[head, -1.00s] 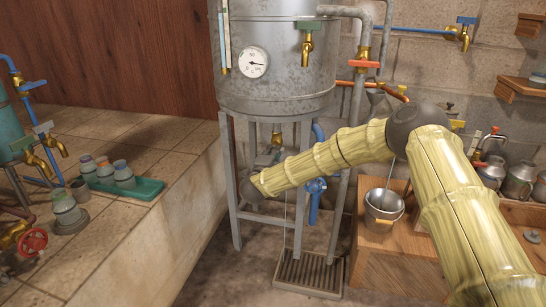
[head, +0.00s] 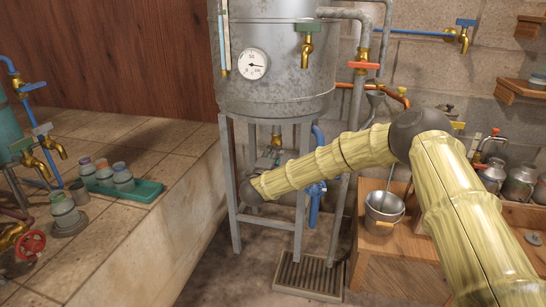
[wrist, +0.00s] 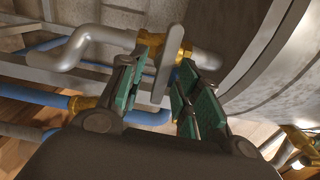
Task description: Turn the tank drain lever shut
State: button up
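The tank (head: 275,95) is a grey metal drum on a grey leg frame. In the wrist view, a flat grey lever (wrist: 167,68) sits on a brass valve (wrist: 176,42) joined to a grey pipe under the tank. I take it to be the drain lever. My gripper (wrist: 165,88), with green finger pads, is open; the lever's lower end lies between the fingers, with gaps visible beside it. Contact cannot be told. In the head view my gripper (head: 270,158) is small and partly hidden among the tank legs, below the brass drain fitting (head: 277,138); the lever is unclear there.
Grey frame legs (head: 234,190) stand close around my gripper. A floor grate (head: 308,277) lies below. A bucket (head: 383,212) stands on a wooden bench at the right.

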jog(key=shift+r, duration=0.1)
jog(key=v, duration=1.2)
dwell(1.4)
